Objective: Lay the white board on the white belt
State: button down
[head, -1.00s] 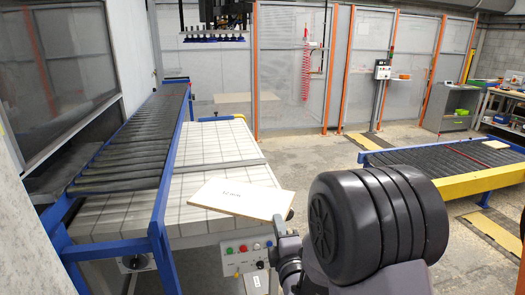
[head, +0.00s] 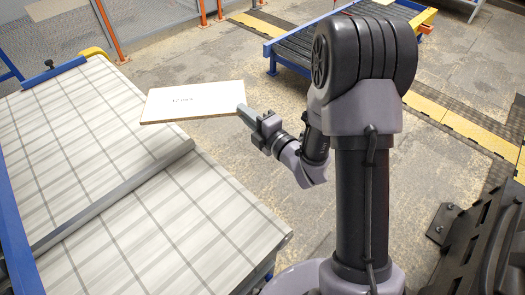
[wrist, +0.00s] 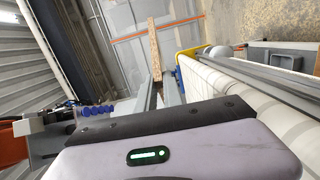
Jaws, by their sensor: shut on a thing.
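The white board (head: 190,99) is a thin flat panel with small dark print on top. It is held about level in the head view, its left part overlapping the belt's far right edge and its right part in front of the floor. My gripper (head: 243,112) is shut on the board's right end. The white belt (head: 110,165) has grey grid lines and lies at left and below the board; I see no contact between them. In the wrist view the board (wrist: 154,50) shows edge-on as a narrow brown strip, with the belt (wrist: 258,98) on the right.
A grey bar (head: 110,196) crosses the belt. A blue rail (head: 14,225) runs along its left side, and a blue and yellow end piece (head: 55,72) is at its far end. A dark roller conveyor (head: 315,42) stands at the back right. Open floor (head: 225,60) lies behind the board.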

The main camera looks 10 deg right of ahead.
jog(key=s+a+f+n+g+y+p, duration=0.1)
jog(key=s+f+n+g+y, duration=0.25)
jog(key=s, duration=0.25)
jog(key=s+a+f+n+g+y, duration=0.1)
jog(key=s+f+n+g+y, duration=0.1)
jog(key=s+n+g+y, duration=0.3)
notch_tip(320, 180, down, 7)
jog(key=s+m+h+b, duration=0.1)
jog(key=b, duration=0.3)
jog(key=shift+s+a+m+t+b, duration=0.15)
jog(key=shift+a+m+t+b, duration=0.05)
jog(key=shift+m+t+b, duration=0.15)
jog(key=shift+f, duration=0.15)
jog(key=c, duration=1.4)
grip_release()
jog(key=shift+o, duration=0.2)
jog(key=g+h+p, duration=0.1)
jog(key=h+p, duration=0.2)
jog(key=p, duration=0.2)
jog(key=r+g+h+p, duration=0.1)
jog(key=g+h+p, duration=0.1)
jog(key=p, duration=0.3)
jog(key=d+g+h+p, duration=0.1)
jog(key=g+h+p, duration=0.1)
jog(key=h+p, duration=0.2)
jog(key=shift+s+r+h+p, duration=0.15)
jog(key=shift+s+h+p, duration=0.2)
jog(key=shift+p, duration=0.15)
